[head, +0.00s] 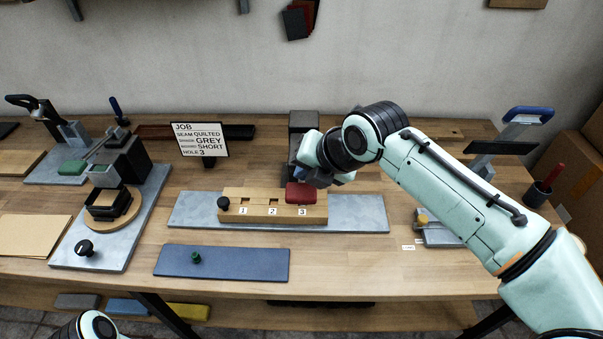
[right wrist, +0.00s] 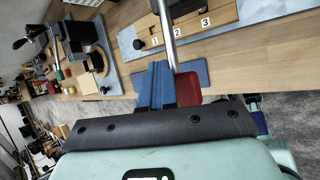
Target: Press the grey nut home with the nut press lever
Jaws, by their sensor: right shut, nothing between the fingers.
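The nut press (head: 303,122) is a dark grey column behind the numbered wooden block (head: 262,213), which is marked 1, 2 and 3. Its lever ends in a red grip (head: 300,194) above the hole 3 end of the block. In the right wrist view the red grip (right wrist: 187,88) sits at the end of a metal rod (right wrist: 168,35). My right gripper (right wrist: 153,86) is shut and empty, its blue fingers close beside the rod and grip; I cannot tell if they touch. I cannot make out the grey nut. My left gripper is out of view.
The job card (head: 199,140) reads grey, short, hole 3. A blue mat (head: 221,264) with a small green knob lies in front. Another press stands on a plate (head: 65,245) at left. A blue-handled tool (head: 530,113) and a dark cup (head: 537,193) stand at right.

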